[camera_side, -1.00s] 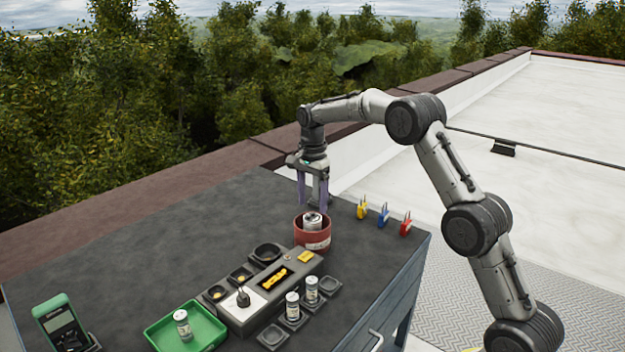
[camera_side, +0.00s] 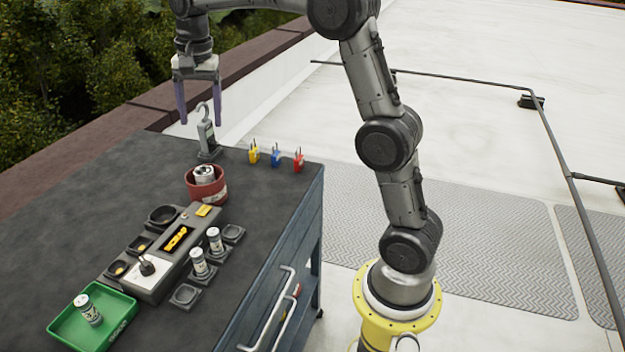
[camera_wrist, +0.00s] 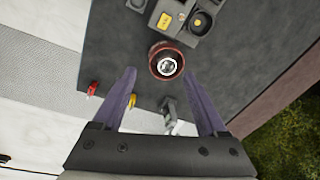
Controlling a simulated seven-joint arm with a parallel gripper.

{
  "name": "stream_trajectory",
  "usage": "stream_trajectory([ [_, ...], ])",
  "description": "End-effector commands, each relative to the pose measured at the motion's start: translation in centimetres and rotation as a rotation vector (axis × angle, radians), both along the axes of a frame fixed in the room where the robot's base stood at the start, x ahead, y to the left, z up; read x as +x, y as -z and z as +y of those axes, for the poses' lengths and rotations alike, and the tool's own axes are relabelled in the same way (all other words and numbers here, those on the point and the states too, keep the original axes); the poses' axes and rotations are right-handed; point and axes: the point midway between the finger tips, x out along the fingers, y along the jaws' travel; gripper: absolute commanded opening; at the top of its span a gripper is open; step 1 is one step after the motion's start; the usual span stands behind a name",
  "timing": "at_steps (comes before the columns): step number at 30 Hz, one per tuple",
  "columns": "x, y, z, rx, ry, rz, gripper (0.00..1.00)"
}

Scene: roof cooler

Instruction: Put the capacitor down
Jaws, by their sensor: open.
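A silver capacitor (camera_side: 204,172) stands upright inside the round red bin (camera_side: 207,190), its top showing above the rim. In the wrist view the capacitor (camera_wrist: 167,66) sits within the ring of the red bin (camera_wrist: 152,52), beyond my fingertips. My gripper (camera_side: 200,121) is open and empty, high above the table's far end and clear of the bin. Two more capacitors (camera_side: 199,262) (camera_side: 214,240) stand on dark square holders beside the grey tester (camera_side: 150,270), whose screen shows orange lettering. Another capacitor (camera_side: 89,309) is in the green tray (camera_side: 60,322).
A grey hooked tool (camera_side: 207,138) stands just behind the bin, below my gripper. Yellow (camera_side: 254,154), blue (camera_side: 276,157) and red (camera_side: 299,160) clips line the table's far right edge. The dark tabletop (camera_side: 110,200) left of the bin is clear.

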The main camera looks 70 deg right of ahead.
Motion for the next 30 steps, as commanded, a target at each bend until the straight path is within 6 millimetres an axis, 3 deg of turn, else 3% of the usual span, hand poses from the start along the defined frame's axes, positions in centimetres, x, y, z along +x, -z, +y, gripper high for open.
stream_trajectory([
  [3,-4.6,-2.0,2.4,-0.032,-0.179,-0.054,0.75],
  [8,-10.7,-2.9,5.0,-0.088,-0.420,-0.123,0.75],
  [14,-18.7,-1.7,7.5,-0.174,-0.717,-0.206,0.75],
  [18,-23.6,0.5,8.7,-0.241,-0.908,-0.257,0.75],
  [24,-27.9,3.6,9.4,-0.315,-1.093,-0.301,0.75],
  [30,-29.0,4.7,9.6,-0.339,-1.148,-0.313,0.75],
])
